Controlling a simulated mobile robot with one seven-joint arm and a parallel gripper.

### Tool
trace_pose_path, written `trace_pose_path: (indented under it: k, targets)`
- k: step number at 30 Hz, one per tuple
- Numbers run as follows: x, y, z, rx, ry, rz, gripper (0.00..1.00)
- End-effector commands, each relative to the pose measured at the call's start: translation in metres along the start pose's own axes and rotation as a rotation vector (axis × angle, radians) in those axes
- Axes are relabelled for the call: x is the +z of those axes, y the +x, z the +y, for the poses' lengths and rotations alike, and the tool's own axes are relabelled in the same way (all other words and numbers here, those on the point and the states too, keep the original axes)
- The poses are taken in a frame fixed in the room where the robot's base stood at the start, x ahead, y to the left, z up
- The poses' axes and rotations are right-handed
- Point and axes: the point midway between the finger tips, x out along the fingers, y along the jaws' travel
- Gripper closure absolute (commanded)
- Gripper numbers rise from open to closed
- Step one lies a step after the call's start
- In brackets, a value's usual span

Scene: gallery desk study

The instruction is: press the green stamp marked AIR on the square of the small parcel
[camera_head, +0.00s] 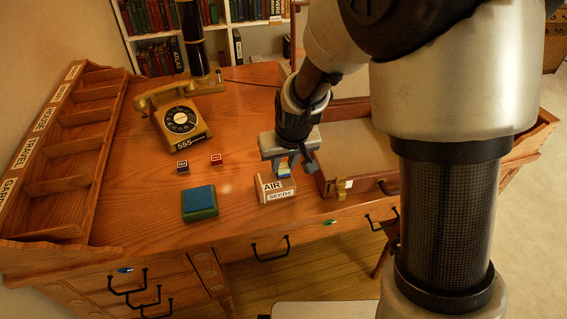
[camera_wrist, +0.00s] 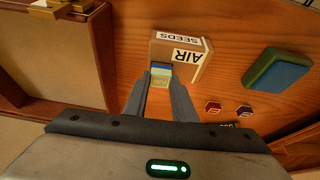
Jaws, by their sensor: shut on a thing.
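The small parcel (camera_head: 268,191) is a brown box near the desk's front edge, with white AIR and SEEDS labels. It also shows in the wrist view (camera_wrist: 203,69), beyond the fingertips. My gripper (camera_head: 284,167) points down over the parcel and is shut on a small stamp (camera_wrist: 160,71). The stamp shows blue, green and yellowish bands; I cannot read a mark on it. In the wrist view my gripper (camera_wrist: 160,82) has one finger on each side of it. The stamp's lower end is at the parcel, but I cannot tell whether they touch. The parcel's square is not clearly visible.
A green pad with a blue top (camera_head: 199,202) lies left of the parcel. A telephone (camera_head: 180,118) is farther back. A sorting rack (camera_head: 75,140) lines the left.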

Motion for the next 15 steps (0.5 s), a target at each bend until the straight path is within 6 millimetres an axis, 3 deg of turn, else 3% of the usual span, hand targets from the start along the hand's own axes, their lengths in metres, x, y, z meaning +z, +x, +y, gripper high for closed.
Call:
trace_pose_path:
  k: [15]
  targets:
    - [0.0028, 0.0065, 0.0001, 0.000, 0.000, 0.000, 0.94]
